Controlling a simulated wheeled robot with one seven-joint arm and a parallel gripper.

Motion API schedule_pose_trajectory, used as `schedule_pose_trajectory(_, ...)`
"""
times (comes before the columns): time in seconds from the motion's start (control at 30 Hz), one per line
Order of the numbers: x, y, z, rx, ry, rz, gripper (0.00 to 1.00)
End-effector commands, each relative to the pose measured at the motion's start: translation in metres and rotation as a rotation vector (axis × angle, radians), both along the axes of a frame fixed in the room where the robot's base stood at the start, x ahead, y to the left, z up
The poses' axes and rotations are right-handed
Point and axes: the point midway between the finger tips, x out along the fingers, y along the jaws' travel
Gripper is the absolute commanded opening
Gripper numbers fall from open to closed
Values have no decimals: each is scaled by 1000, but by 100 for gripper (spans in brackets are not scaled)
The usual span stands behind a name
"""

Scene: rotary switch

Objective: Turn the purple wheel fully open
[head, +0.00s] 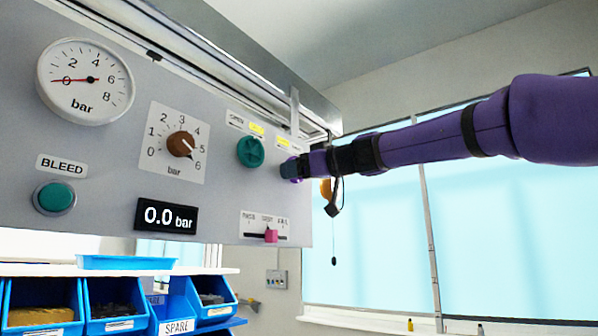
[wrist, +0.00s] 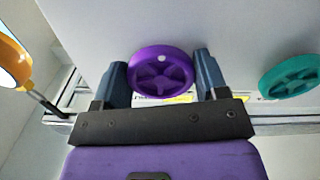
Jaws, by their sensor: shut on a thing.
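The purple wheel (wrist: 160,72) is a round spoked handwheel with a pale dot on its rim, mounted on the grey panel. In the wrist view it sits between the two blue-grey fingers of my gripper (wrist: 163,64), the dot near the top of the wheel. My gripper is shut on the wheel, one finger at each side of its rim. In the head view my gripper (head: 291,168) reaches the panel's right end from the right and hides most of the purple wheel; a little purple shows beside the fingers.
A teal wheel (head: 251,152) is close left of my gripper. The panel also bears a brown knob (head: 181,144), a gauge (head: 85,82) reading about 0, a display (head: 166,216) showing 0.0 bar, a bleed button (head: 55,198) and a pink slider (head: 271,235). An orange item (head: 326,188) hangs past the panel's right end.

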Motion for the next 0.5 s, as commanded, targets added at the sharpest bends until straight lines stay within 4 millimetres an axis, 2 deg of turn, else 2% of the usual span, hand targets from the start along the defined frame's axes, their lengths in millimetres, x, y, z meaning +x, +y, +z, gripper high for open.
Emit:
schedule_pose_trajectory(0.17, 1, 0, -2, -3, 3, 1, 43)
schedule_pose_trajectory(0.2, 1, 0, -2, -3, 3, 1, 71)
schedule_pose_trajectory(0.3, 1, 0, -2, -2, 2, 0, 92)
schedule_pose_trajectory(0.5, 0, 0, -1, 0, 1, 0, 92)
